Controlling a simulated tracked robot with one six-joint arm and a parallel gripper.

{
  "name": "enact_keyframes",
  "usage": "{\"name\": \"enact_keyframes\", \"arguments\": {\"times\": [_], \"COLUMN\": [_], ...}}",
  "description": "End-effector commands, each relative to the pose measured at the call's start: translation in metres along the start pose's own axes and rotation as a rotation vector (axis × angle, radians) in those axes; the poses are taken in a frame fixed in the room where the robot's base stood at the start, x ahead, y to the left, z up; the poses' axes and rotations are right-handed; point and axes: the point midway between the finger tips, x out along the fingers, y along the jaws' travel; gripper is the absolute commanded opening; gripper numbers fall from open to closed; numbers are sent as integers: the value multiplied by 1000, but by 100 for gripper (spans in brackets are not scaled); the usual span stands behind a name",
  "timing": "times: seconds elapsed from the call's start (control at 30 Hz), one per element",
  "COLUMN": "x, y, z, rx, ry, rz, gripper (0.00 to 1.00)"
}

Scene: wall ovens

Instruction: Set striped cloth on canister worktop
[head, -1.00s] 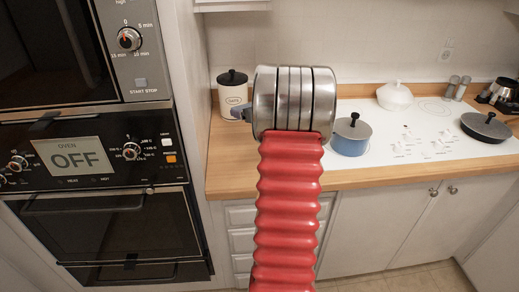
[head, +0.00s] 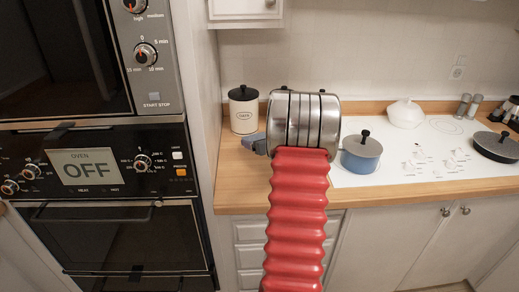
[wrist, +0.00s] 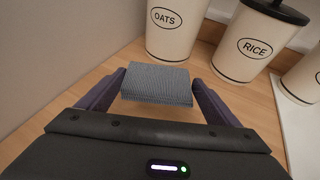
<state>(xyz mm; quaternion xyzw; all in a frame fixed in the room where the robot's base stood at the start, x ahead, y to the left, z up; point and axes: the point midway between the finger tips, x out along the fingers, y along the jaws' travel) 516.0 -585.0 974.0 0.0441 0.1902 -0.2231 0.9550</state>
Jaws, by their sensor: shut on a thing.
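The striped cloth (wrist: 158,83) is a folded grey-blue block with fine stripes. My gripper (wrist: 159,79) has its two dark purple fingers shut on it from left and right. In the wrist view the cloth is over the wooden worktop (wrist: 222,92), in front of the canisters; whether it touches the wood I cannot tell. An OATS canister (wrist: 172,32), cream with a dark band, stands just beyond it, and a RICE canister (wrist: 250,45) stands to its right. In the head view my arm hides most of the gripper and the cloth; the OATS canister (head: 243,112) shows behind.
A wall oven (head: 95,165) stands left of the worktop. A blue pot (head: 361,155) is on the white hob (head: 400,170) to the right, with a white lidded dish (head: 405,114) and a dark pan (head: 495,147). Bare wood lies in front of the canisters.

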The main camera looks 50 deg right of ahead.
Motion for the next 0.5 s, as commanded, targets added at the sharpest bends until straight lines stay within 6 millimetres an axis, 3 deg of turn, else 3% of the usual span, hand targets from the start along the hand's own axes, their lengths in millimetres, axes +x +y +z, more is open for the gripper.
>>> {"name": "enact_keyframes", "arguments": {"times": [0.27,0.5], "x": [0,10], "y": [0,0], "z": [-1,-25], "rx": [0,2], "ry": [0,2], "rz": [0,1], "gripper": [64,64]}}
